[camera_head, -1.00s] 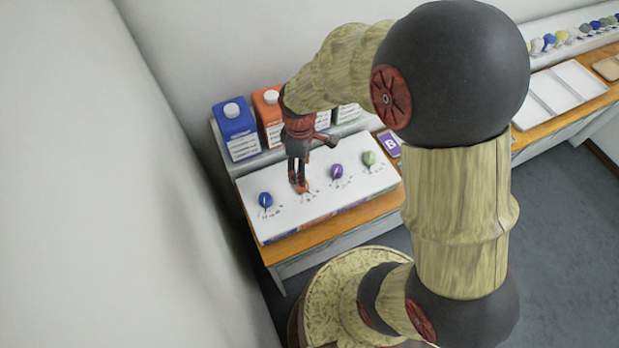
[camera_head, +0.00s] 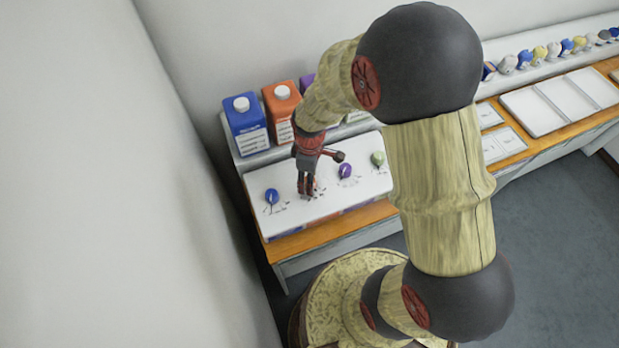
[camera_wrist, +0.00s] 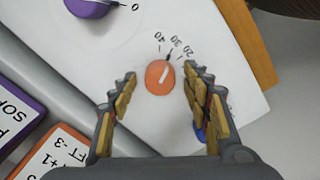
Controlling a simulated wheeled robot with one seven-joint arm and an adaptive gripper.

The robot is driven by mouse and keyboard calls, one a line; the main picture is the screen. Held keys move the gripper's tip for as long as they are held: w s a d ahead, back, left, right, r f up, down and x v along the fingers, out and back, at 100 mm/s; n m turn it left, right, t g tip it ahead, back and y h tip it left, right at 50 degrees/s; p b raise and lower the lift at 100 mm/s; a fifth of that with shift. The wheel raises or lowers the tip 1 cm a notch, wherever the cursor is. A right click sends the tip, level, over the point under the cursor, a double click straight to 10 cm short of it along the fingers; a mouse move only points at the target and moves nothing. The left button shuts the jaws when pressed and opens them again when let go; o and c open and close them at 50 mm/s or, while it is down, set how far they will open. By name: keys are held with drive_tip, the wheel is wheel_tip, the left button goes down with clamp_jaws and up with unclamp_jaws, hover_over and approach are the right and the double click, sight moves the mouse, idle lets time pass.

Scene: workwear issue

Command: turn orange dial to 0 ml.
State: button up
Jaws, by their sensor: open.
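The orange dial (camera_wrist: 160,77) is a round knob with a white line on top, set on a white panel (camera_wrist: 120,50). Its dark pointer aims near the 30 mark; printed 20, 30 and 40 show beside it. My gripper (camera_wrist: 158,71) is open, one finger on each side of the dial, with gaps visible at both sides. In the head view my gripper (camera_head: 307,192) points down at the panel and mostly hides the orange dial.
A blue dial (camera_head: 272,196), a purple dial (camera_head: 345,171) and a green dial (camera_head: 378,159) share the panel. A blue carton (camera_head: 245,125) and an orange carton (camera_head: 282,108) stand behind it. White trays (camera_head: 535,112) lie on the counter to the right.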

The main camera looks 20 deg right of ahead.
drive_tip(key=shift+c, duration=0.6)
drive_tip(key=c, duration=1)
drive_tip(key=shift+m, duration=0.3)
drive_tip(key=shift+c, duration=0.2)
drive_tip(key=m, duration=0.3)
drive_tip(key=shift+m+p, duration=0.3)
drive_tip(key=shift+p, duration=0.1)
drive_tip(key=m, duration=0.3)
drive_tip(key=shift+m+p, duration=0.3)
drive_tip(key=m, duration=0.3)
drive_tip(key=shift+m, duration=0.3)
drive_tip(key=shift+m+p, duration=0.45)
drive_tip(key=shift+m, duration=1.35)
